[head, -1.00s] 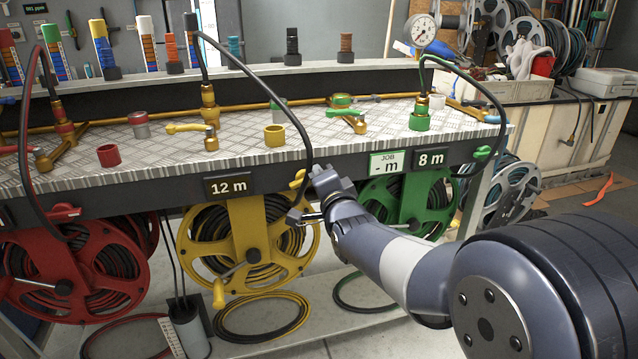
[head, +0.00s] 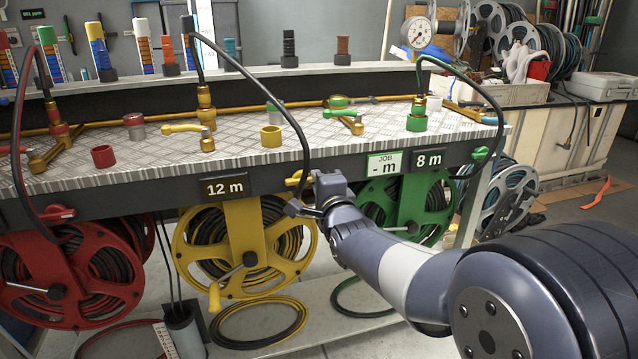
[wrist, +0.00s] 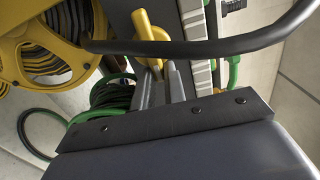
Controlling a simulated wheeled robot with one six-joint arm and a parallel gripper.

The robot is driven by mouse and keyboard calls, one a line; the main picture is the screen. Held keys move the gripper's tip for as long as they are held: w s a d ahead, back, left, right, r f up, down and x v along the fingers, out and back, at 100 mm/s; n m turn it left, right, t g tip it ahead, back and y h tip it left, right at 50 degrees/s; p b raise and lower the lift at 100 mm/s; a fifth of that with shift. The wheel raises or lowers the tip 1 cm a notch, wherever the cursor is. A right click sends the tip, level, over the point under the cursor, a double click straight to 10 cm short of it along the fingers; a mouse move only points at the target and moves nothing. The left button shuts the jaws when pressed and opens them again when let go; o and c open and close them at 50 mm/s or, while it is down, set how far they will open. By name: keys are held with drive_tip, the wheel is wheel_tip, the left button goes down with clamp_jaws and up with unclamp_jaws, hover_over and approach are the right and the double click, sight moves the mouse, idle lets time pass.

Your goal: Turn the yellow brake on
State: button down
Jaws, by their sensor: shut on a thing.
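The yellow brake (head: 297,180) is a small yellow lever on the dark front rail, right of the 12 m sign and above the yellow reel (head: 190,245). My gripper (head: 312,190) is at the brake's right side, behind or beside the hanging black hose. In the wrist view the brake (wrist: 148,30) runs down to my gripper (wrist: 162,82), whose jaws are closed around its lower end. The hose partly covers the brake there, and the exact contact is hard to see.
The black hose (head: 285,108) arches over the bench edge close to my gripper; it crosses the wrist view (wrist: 200,49). A red reel (head: 100,285) hangs left and a green reel (head: 437,205) right. A yellow valve handle (head: 180,128) sits on the bench.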

drive_tip(key=shift+a+f, duration=0.15)
drive_tip(key=shift+f, duration=0.1)
drive_tip(key=c, duration=1.5)
unclamp_jaws()
drive_tip(key=shift+a+r, duration=0.1)
drive_tip(key=shift+r, duration=0.05)
drive_tip(key=shift+o, duration=0.2)
drive_tip(key=p+v, duration=0.1)
drive_tip(key=v, duration=1)
drive_tip(key=shift+p, duration=0.4)
drive_tip(key=shift+w, duration=0.1)
